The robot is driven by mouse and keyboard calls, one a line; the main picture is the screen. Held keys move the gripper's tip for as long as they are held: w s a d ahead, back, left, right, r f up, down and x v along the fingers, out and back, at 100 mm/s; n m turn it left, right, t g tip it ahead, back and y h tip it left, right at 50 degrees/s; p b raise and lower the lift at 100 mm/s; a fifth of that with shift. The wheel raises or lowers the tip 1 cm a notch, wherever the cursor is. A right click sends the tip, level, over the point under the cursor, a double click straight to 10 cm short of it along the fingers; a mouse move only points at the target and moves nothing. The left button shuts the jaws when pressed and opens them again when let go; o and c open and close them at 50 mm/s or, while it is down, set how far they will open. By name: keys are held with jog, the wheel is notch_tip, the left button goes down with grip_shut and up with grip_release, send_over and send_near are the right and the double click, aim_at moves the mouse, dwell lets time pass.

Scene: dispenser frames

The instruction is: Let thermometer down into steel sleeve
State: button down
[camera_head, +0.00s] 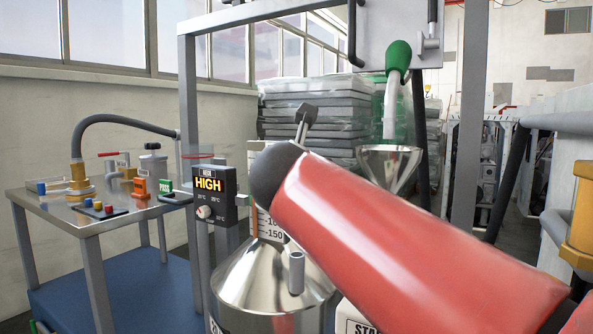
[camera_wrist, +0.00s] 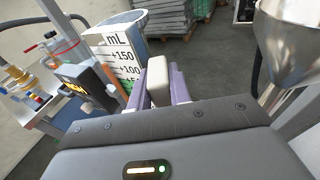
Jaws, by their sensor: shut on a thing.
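In the wrist view, my gripper (camera_wrist: 160,88) has its purple fingers shut on a pale, blunt piece, apparently the top of the thermometer (camera_wrist: 158,78). Its lower part is hidden. In the head view my red arm link covers the middle, and I cannot make out the gripper or a held stem there. A short upright steel sleeve (camera_head: 296,273) stands on the sloping shoulder of a shiny steel vessel (camera_head: 245,280). The sleeve does not show clearly in the wrist view. I cannot tell how the thermometer's lower end lies relative to the sleeve.
A HIGH display box (camera_head: 209,186) and a white mL scale (camera_wrist: 122,62) stand left of the gripper. A steel funnel (camera_head: 386,165) is at the right, with a green-topped white tube (camera_head: 398,57) above it. A bench (camera_head: 70,210) with fittings stands left.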

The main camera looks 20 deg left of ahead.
notch_tip(320, 180, down, 9)
jog(key=b, duration=0.6)
jog(key=shift+r, duration=0.15)
dwell(0.7)
dwell(0.3)
jog(key=c, duration=1.2)
grip_release()
jog(key=v, duration=0.7)
jog(key=shift+s+d, duration=0.15)
jog(key=shift+s, duration=0.25)
